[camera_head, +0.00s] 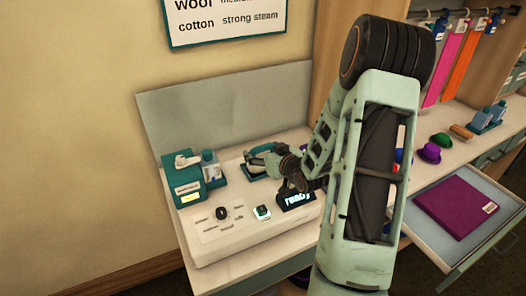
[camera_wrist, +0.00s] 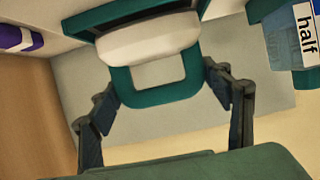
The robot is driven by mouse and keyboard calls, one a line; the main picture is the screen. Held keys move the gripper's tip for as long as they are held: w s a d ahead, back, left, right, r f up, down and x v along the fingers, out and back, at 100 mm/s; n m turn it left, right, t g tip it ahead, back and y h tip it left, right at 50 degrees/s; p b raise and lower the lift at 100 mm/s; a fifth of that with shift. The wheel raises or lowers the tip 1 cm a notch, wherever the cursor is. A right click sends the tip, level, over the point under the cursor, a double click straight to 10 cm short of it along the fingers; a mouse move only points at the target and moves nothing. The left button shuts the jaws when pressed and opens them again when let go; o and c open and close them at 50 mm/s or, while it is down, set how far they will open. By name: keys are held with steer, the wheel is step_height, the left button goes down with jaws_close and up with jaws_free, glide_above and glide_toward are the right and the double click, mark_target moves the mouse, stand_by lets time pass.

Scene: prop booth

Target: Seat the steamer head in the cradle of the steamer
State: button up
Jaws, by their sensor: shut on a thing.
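The steamer head, a teal and white piece with a loop-shaped teal part, sits at my gripper (camera_head: 278,164) over the white counter. In the wrist view the steamer head (camera_wrist: 155,92) lies between the two dark fingers of my gripper (camera_wrist: 165,84), which is shut on it. In the head view the steamer head (camera_head: 259,157) shows partly, with the gripper and arm covering its right side. The steamer's white base (camera_head: 240,232) has a black knob and a lit button. I cannot clearly make out the cradle.
A teal unit (camera_head: 182,187) and a blue bottle (camera_head: 210,165) stand left of my gripper. A tank labelled "half" (camera_wrist: 303,40) shows in the wrist view. A "ready" display (camera_head: 297,199) is close below my wrist. An open drawer (camera_head: 440,240) holds a purple folded item.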

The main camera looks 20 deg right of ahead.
steer(key=shift+f+b, duration=0.55)
steer(key=shift+b, duration=0.2)
steer(key=o, duration=1.5)
steer(key=shift+c, duration=0.2)
steer(key=shift+o, duration=0.8)
steer(key=shift+f, duration=0.1)
steer(key=v, duration=1.2)
